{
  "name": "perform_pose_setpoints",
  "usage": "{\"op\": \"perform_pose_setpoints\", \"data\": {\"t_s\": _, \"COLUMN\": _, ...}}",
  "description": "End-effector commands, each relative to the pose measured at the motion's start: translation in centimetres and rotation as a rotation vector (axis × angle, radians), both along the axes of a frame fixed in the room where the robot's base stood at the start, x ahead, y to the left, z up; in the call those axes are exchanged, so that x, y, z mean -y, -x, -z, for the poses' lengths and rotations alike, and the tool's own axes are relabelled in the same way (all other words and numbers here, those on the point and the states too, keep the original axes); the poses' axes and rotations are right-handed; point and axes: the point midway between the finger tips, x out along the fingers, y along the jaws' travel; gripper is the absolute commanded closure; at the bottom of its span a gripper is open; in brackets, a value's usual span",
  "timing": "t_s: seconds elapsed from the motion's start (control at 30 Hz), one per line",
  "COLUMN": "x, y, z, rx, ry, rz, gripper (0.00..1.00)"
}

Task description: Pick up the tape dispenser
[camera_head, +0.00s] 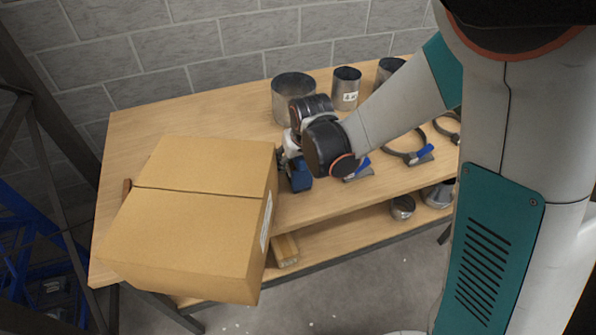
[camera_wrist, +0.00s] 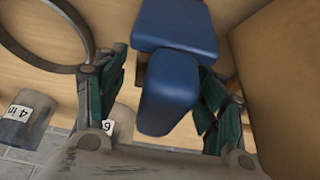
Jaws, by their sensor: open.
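The blue tape dispenser (camera_head: 300,176) lies on the wooden table, just right of the cardboard box. In the wrist view its blue body (camera_wrist: 175,27) and blunt handle-like end (camera_wrist: 168,95) show large, between the two fingers of my gripper (camera_wrist: 163,82). The fingers are open, one on each side of it. A gap shows on the left; on the right the finger is close, and I cannot tell if it touches. In the head view my gripper (camera_head: 290,152) is partly hidden behind my wrist.
A large cardboard box (camera_head: 190,210) stands close left of the dispenser; its side fills the right of the wrist view (camera_wrist: 285,80). Metal duct cylinders (camera_head: 293,97) stand behind. Ring clamps with blue handles (camera_head: 424,153) lie to the right. A lower shelf (camera_head: 340,232) holds small parts.

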Motion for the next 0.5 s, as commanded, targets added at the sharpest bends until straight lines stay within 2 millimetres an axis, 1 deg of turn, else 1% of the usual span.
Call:
{"op": "perform_pose_setpoints", "data": {"t_s": 0.07, "x": 0.01, "y": 0.03, "z": -0.12, "rx": 0.000, "ry": 0.000, "rz": 0.000, "gripper": 0.37}}
{"op": "perform_pose_setpoints", "data": {"t_s": 0.1, "x": 0.01, "y": 0.03, "z": -0.12, "rx": 0.000, "ry": 0.000, "rz": 0.000, "gripper": 0.39}}
{"op": "perform_pose_setpoints", "data": {"t_s": 0.17, "x": 0.01, "y": 0.03, "z": -0.13, "rx": 0.000, "ry": 0.000, "rz": 0.000, "gripper": 0.53}}
{"op": "perform_pose_setpoints", "data": {"t_s": 0.2, "x": 0.01, "y": 0.03, "z": -0.13, "rx": 0.000, "ry": 0.000, "rz": 0.000, "gripper": 0.62}}
{"op": "perform_pose_setpoints", "data": {"t_s": 0.27, "x": 0.01, "y": 0.03, "z": -0.13, "rx": 0.000, "ry": 0.000, "rz": 0.000, "gripper": 0.75}}
{"op": "perform_pose_setpoints", "data": {"t_s": 0.3, "x": 0.01, "y": 0.03, "z": -0.13, "rx": 0.000, "ry": 0.000, "rz": 0.000, "gripper": 0.84}}
{"op": "perform_pose_setpoints", "data": {"t_s": 0.33, "x": 0.01, "y": 0.03, "z": -0.13, "rx": 0.000, "ry": 0.000, "rz": 0.000, "gripper": 0.91}}
{"op": "perform_pose_setpoints", "data": {"t_s": 0.37, "x": 0.01, "y": 0.03, "z": -0.13, "rx": 0.000, "ry": 0.000, "rz": 0.000, "gripper": 0.94}}
{"op": "perform_pose_setpoints", "data": {"t_s": 0.5, "x": 0.01, "y": 0.02, "z": -0.14, "rx": 0.000, "ry": 0.000, "rz": 0.000, "gripper": 0.94}}
